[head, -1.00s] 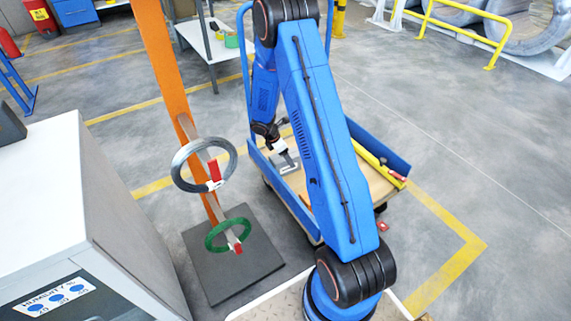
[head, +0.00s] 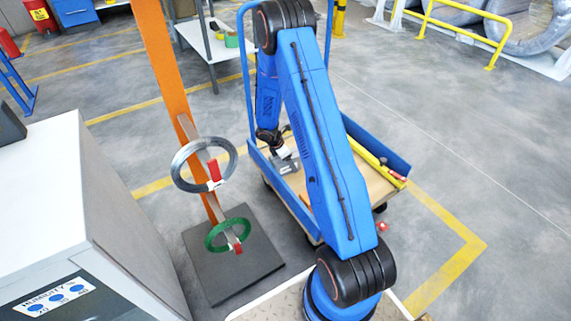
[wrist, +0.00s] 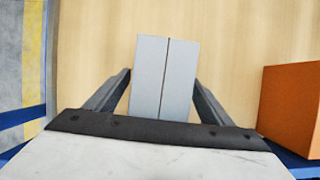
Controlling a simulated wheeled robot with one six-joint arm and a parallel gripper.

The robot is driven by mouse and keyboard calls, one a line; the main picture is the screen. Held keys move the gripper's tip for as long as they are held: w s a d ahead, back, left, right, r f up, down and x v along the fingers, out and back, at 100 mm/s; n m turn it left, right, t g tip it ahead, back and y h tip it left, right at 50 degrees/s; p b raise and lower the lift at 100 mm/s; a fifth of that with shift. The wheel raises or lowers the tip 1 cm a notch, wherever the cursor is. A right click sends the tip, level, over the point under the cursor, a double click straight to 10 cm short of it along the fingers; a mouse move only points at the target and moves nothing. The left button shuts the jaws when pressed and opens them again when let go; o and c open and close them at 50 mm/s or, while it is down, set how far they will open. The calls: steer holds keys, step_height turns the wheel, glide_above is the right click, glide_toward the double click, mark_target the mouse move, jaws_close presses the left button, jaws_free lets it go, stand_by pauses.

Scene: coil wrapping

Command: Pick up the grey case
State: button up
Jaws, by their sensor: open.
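The grey case (wrist: 165,75) lies on the wooden deck (wrist: 255,35) of the blue cart, with a dark seam running along its top. In the wrist view my gripper (wrist: 165,78) has its two dark fingers apart, one on each side of the case. In the head view my gripper (head: 286,163) is low over the cart's left part, and the case is hard to make out there.
An orange box (wrist: 295,105) stands right of the case. A yellow bar (head: 370,157) lies along the cart's right side. The cart has blue rails (head: 385,150). An orange post (head: 160,70) with a grey coil (head: 178,165) and a green coil (head: 212,240) stands left of the cart.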

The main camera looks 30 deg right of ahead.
steer(key=shift+f, duration=0.15)
steer(key=shift+c, duration=0.6)
steer(key=c, duration=1.5)
